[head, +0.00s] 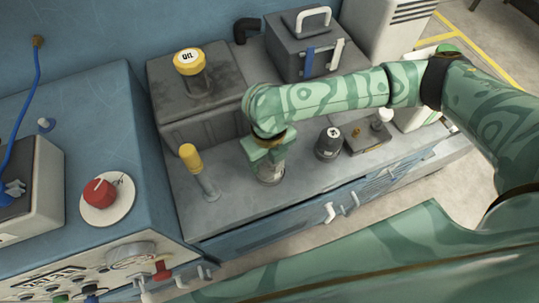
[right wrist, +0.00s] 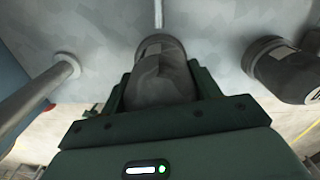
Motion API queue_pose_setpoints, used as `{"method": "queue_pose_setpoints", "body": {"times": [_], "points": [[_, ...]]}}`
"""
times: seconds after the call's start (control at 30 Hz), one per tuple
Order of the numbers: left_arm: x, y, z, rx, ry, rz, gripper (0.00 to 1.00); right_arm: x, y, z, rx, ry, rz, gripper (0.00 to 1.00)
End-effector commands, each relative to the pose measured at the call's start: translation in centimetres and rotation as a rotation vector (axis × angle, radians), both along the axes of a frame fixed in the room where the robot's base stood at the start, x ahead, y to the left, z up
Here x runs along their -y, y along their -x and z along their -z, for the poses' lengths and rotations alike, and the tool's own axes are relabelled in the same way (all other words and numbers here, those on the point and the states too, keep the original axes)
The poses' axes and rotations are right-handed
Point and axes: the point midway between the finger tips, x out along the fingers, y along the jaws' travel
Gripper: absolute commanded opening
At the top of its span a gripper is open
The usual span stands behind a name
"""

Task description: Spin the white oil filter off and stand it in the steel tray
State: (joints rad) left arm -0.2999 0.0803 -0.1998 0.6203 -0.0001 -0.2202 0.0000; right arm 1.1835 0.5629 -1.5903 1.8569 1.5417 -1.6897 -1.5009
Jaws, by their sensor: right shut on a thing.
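My right gripper (head: 268,158) comes down from above onto the bench and is shut on a pale grey canister, which I take for the white oil filter (head: 270,179). Its lower part shows below the fingers in the head view, and it looks upright. In the right wrist view the filter (right wrist: 163,75) looks grey and shaded between the fingers. The fingers hide much of its sides, and I cannot tell whether it is still threaded on. I cannot clearly pick out the steel tray. My left gripper is not in view.
A yellow-capped post (head: 193,162) stands left of the gripper. A dark canister (head: 328,143) and a dark plate with fittings (head: 367,138) stand to its right. Behind is a tank with a yellow oil cap (head: 189,62). The bench's front edge (head: 290,205) is close.

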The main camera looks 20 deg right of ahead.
Motion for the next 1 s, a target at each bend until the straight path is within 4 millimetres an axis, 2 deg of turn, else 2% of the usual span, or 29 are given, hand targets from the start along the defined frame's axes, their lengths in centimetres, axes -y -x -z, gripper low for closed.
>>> {"method": "queue_pose_setpoints", "body": {"times": [0.1, 0.37, 0.6, 0.67, 1.0], "points": [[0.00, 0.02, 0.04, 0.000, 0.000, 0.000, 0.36, 0.05, 0.29, 0.44, -0.008, 0.004, -0.060, 0.30], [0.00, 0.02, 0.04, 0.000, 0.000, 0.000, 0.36, 0.06, 0.36, 0.51, -0.010, 0.005, -0.087, 0.30], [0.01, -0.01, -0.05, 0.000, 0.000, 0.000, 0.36, -0.09, 0.47, 0.59, -0.011, 0.005, -0.444, 0.30], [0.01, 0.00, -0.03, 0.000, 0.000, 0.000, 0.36, -0.11, 0.49, 0.61, -0.012, 0.004, -0.492, 0.30], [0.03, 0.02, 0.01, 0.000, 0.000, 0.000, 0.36, -0.12, 0.57, 0.68, -0.013, 0.003, -0.557, 0.30]]}}
